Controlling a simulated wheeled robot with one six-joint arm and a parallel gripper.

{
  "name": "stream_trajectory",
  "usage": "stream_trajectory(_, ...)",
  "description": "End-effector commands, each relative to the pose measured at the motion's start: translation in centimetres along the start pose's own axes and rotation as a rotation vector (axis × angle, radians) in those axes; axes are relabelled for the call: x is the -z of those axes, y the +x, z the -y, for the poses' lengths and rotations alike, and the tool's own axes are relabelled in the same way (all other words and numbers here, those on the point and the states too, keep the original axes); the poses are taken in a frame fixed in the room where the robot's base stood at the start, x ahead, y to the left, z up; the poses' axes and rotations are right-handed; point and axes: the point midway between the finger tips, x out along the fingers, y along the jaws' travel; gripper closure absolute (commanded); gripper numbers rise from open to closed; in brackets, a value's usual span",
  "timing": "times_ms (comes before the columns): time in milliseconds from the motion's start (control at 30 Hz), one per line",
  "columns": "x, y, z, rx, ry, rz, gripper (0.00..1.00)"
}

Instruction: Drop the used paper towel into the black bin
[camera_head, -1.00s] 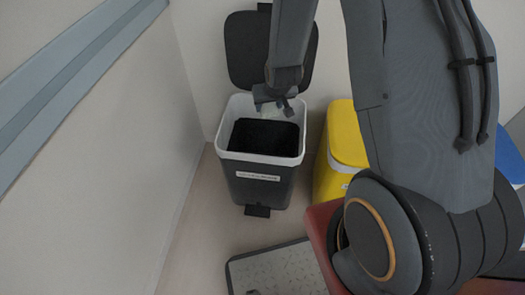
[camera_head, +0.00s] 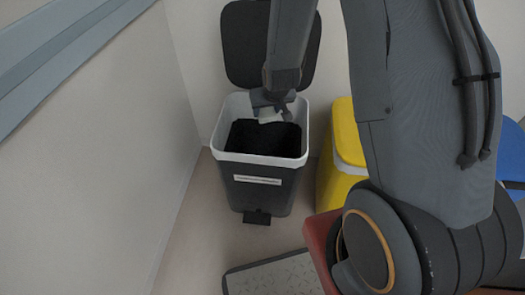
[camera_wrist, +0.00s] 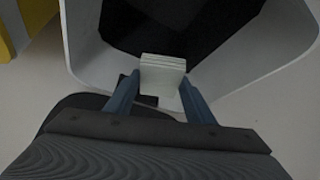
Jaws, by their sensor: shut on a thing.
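The black bin (camera_head: 258,186) stands on the floor near the wall corner, with a white liner rim and a dark inside. Its lid (camera_head: 245,45) is open, upright against the wall. My gripper (camera_head: 270,108) is over the rear part of the bin's opening and points down. It is shut on the used paper towel (camera_head: 268,116), a small pale folded piece. In the wrist view the paper towel (camera_wrist: 162,70) sits between the two blue fingers (camera_wrist: 158,88), with the bin's white rim (camera_wrist: 85,45) and dark inside around it.
A yellow bin (camera_head: 347,150) stands close to the right of the black bin. A pedal (camera_head: 257,217) juts from the black bin's front. A grey textured plate (camera_head: 275,275) and a red surface (camera_head: 320,245) are nearer. Floor to the left is clear.

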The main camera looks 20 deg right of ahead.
Motion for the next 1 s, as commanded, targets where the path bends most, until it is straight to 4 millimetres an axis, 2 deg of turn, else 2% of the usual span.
stream_trajectory(33, -0.3, 0.7, 0.0, 0.000, 0.000, 0.000, 0.76)
stream_trajectory(133, -0.6, 1.2, 0.0, 0.000, 0.000, 0.000, 0.76)
stream_trajectory(467, -0.7, 1.3, 0.0, 0.000, 0.000, 0.000, 0.76)
stream_trajectory(500, -0.7, 1.3, 0.0, 0.000, 0.000, 0.000, 0.45)
stream_trajectory(600, -0.7, 1.3, 0.0, 0.000, 0.000, 0.000, 0.29)
stream_trajectory(867, -0.7, 1.2, 0.0, 0.000, 0.000, 0.000, 0.29)
stream_trajectory(1000, -0.7, 0.2, 0.0, 0.000, 0.000, -0.001, 0.29)
